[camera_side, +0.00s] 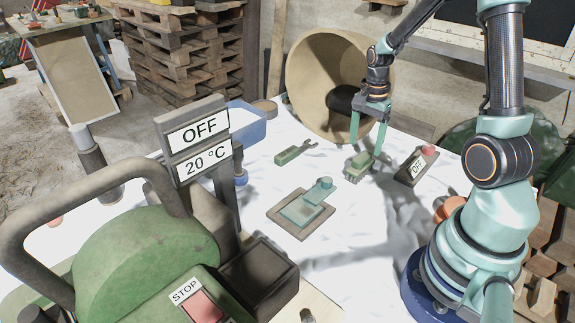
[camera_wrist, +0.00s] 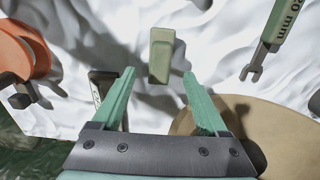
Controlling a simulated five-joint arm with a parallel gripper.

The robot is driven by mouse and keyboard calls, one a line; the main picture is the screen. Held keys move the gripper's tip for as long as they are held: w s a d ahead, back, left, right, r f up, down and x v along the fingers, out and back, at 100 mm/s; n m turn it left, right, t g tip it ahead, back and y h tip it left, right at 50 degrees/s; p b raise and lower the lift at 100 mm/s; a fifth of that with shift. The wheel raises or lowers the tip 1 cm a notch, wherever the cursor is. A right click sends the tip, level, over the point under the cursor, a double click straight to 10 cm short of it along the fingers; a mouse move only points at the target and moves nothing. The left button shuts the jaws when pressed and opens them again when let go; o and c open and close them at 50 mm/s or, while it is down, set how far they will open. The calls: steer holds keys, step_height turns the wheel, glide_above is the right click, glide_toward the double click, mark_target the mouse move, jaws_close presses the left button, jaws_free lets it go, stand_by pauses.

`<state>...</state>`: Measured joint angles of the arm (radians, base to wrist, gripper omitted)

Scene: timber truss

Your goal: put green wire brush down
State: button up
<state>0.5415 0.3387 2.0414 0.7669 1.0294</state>
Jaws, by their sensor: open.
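The green wire brush (camera_side: 358,166) lies on the white cloth in the side view, just below my gripper's fingertips. In the wrist view the brush (camera_wrist: 161,55) is a small green block just beyond the fingertips, roughly centred between them. My gripper (camera_side: 365,150) points down over it with its two pale green fingers spread. In the wrist view my gripper (camera_wrist: 160,74) shows a clear gap between the fingers, with nothing held. The underside of the brush is hidden.
A wrench (camera_side: 296,152) lies to the left of the brush. A switch box marked OFF (camera_side: 416,167) stands to its right. A large round tan drum (camera_side: 325,75) stands behind. A framed green plate (camera_side: 301,214) lies in front, and a blue bin (camera_side: 248,126) further left.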

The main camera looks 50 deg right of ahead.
mark_target(363, 156)
step_height(363, 156, up, 4)
steer(key=shift+r, duration=0.2)
steer(key=s+a+r+n+t, duration=0.1)
steer(key=a+r+n+t, duration=0.1)
steer(key=a+r+n, duration=0.4)
steer(key=s+a+r+n+t, duration=0.2)
steer(key=a+r+n, duration=0.4)
steer(key=a+n, duration=0.6)
steer(key=shift+s+a+t, duration=0.25)
steer(key=shift+a+t, duration=0.35)
steer(key=shift+t, duration=0.2)
steer(key=shift+r, duration=0.15)
steer(key=shift+o, duration=0.4)
steer(key=shift+d, duration=0.1)
